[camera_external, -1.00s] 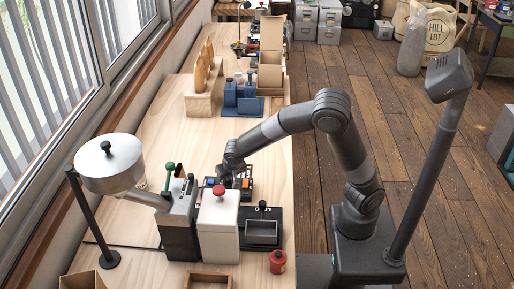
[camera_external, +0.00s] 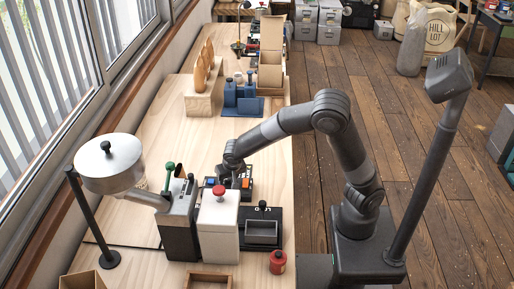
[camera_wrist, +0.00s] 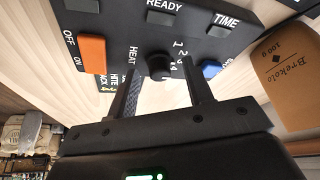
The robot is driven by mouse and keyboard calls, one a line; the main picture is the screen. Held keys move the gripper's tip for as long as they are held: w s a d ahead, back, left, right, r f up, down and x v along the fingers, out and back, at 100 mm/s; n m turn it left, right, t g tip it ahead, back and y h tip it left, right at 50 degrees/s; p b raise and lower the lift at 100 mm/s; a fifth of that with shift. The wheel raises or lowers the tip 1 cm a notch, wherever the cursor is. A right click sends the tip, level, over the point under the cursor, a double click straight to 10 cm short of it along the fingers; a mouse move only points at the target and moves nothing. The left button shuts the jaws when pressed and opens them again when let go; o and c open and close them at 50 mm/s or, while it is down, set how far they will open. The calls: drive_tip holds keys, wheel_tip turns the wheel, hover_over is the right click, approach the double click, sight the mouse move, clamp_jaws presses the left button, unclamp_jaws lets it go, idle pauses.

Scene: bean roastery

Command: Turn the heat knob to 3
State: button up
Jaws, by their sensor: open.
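The black control panel (camera_wrist: 190,32) fills the top of the wrist view, with its lettering tilted. The dark round heat knob (camera_wrist: 158,66) sits beside the word HEAT and an arc of numbers. Its pointer direction is too dark to read. My gripper (camera_wrist: 159,72) is open, with one finger on each side of the knob and gaps showing. I cannot tell how deep the fingertips reach around it. In the external view my gripper (camera_external: 228,182) is low over the panel (camera_external: 246,194), and the arm hides the knob.
An orange OFF/ON switch (camera_wrist: 92,54) and a blue button (camera_wrist: 211,68) flank the knob. A brown labelled pack (camera_wrist: 288,75) is at the right.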

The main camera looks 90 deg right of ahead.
drive_tip(key=shift+r, duration=0.1)
drive_tip(key=v, duration=1)
drive_tip(key=shift+r, duration=0.3)
drive_tip(key=shift+a, duration=0.1)
